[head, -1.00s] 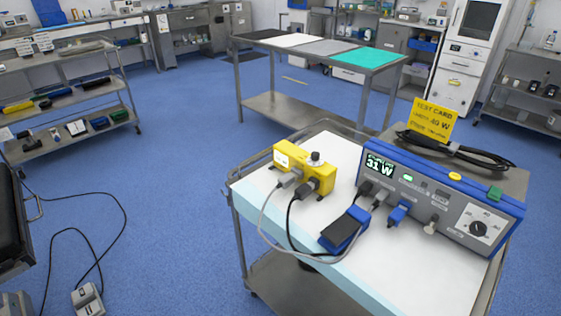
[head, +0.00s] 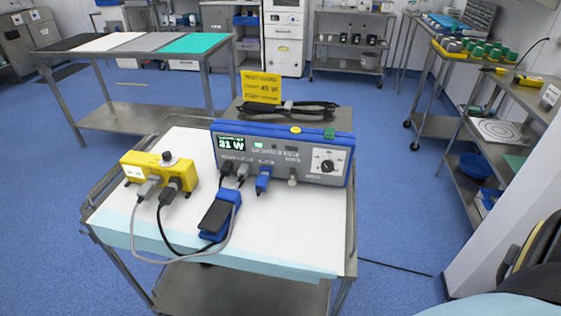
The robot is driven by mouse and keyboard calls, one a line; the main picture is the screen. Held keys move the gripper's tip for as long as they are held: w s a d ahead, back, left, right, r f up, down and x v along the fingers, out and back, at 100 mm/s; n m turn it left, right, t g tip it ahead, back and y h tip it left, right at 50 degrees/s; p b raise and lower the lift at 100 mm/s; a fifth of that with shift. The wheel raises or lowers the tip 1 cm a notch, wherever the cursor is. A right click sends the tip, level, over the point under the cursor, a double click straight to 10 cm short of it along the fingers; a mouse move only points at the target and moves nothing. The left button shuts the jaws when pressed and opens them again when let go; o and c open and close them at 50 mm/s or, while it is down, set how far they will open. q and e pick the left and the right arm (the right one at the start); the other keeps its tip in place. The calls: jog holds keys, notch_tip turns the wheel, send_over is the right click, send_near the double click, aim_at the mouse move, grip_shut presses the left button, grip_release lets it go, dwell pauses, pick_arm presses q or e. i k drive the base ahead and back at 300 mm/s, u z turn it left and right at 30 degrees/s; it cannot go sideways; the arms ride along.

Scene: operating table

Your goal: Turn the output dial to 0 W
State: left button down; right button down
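The blue and grey generator unit (head: 282,155) stands at the back of the white-covered cart. Its lit screen (head: 231,143) reads 31 W. The output dial (head: 327,165) is a dark round knob on a white scale plate at the right end of the front panel. The scale marks and pointer are too small to read. A yellow test card (head: 261,87) stands behind the unit; its middle line seems to say 40 or 45 W, blurred. Neither of my grippers is in view.
A yellow box (head: 160,174) with plugged cables and a blue foot pedal (head: 218,214) sit left of and before the unit. The white cart top (head: 285,225) is bare at front right. Coiled black cable (head: 287,109) lies behind the unit.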

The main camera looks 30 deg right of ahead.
aim_at(327, 166)
jog(key=z, duration=2.95)
jog(key=k, duration=0.9)
jog(key=u, duration=1.4)
